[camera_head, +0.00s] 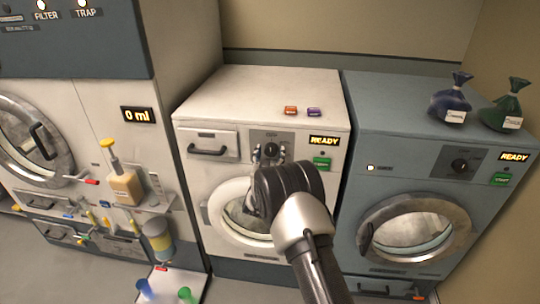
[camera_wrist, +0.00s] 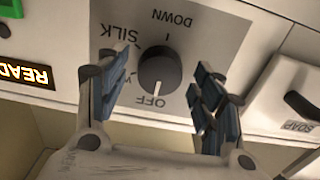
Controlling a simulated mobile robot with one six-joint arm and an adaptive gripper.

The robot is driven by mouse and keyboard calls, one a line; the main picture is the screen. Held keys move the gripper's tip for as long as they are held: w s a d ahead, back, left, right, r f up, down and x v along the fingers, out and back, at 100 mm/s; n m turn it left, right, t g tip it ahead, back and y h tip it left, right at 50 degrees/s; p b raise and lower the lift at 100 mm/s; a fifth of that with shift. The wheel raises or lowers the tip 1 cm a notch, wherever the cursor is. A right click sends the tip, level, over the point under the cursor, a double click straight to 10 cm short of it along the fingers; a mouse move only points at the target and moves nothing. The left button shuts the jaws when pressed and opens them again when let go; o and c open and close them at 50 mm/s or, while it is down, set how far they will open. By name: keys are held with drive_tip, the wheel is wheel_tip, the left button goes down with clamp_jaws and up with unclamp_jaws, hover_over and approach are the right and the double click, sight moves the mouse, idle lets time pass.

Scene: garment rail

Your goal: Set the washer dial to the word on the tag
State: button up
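The dial (camera_wrist: 160,68) is a dark round knob on the white washer (camera_head: 250,90). In the wrist view, upside down, its plate reads OFF, SILK and DOWN; another word is mostly hidden by a finger. The knob's pale mark appears to point at OFF. My gripper (camera_wrist: 160,88) is open, its fingers apart on either side of the dial; I cannot tell whether they touch it. In the head view my gripper (camera_head: 268,154) is in front of the dial panel. Tags hang on a blue bag (camera_head: 449,103) and a green bag (camera_head: 507,106); their words are too small to read.
A blue-grey machine (camera_head: 400,115) with its own dial stands right. Both displays read READY. Orange (camera_head: 290,110) and purple (camera_head: 314,112) packets lie on the washer top. A soap drawer (camera_head: 209,147) is beside the dial. A pump bottle (camera_head: 124,185) stands left.

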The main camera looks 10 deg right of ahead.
drive_tip(key=c, duration=1)
drive_tip(key=shift+b, duration=0.3)
